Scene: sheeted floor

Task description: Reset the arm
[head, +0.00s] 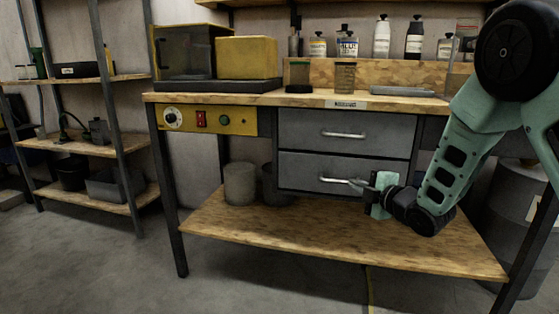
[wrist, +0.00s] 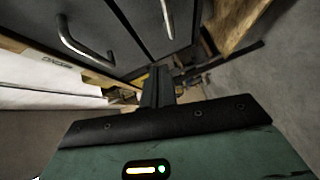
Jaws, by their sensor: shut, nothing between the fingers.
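My arm reaches in from the right in the head view and bends down in front of the workbench. My gripper (head: 356,184) is at the height of the lower drawer (head: 310,171), by the right end of its handle (head: 332,180). I cannot tell whether it touches the handle. In the wrist view my gripper (wrist: 158,86) has its narrow dark fingers together, with nothing seen between them. Two metal handles (wrist: 84,42) on grey drawer fronts show beyond it there. The upper drawer (head: 340,132) and the lower one both look closed.
The bench top (head: 300,99) holds a yellow-framed case (head: 184,52), a yellow box (head: 246,57) and jars. Several bottles stand on the ledge behind. The wooden lower shelf (head: 300,238) lies below my gripper, with grey canisters (head: 240,183). A drum (head: 510,215) stands at right. Floor in front is clear.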

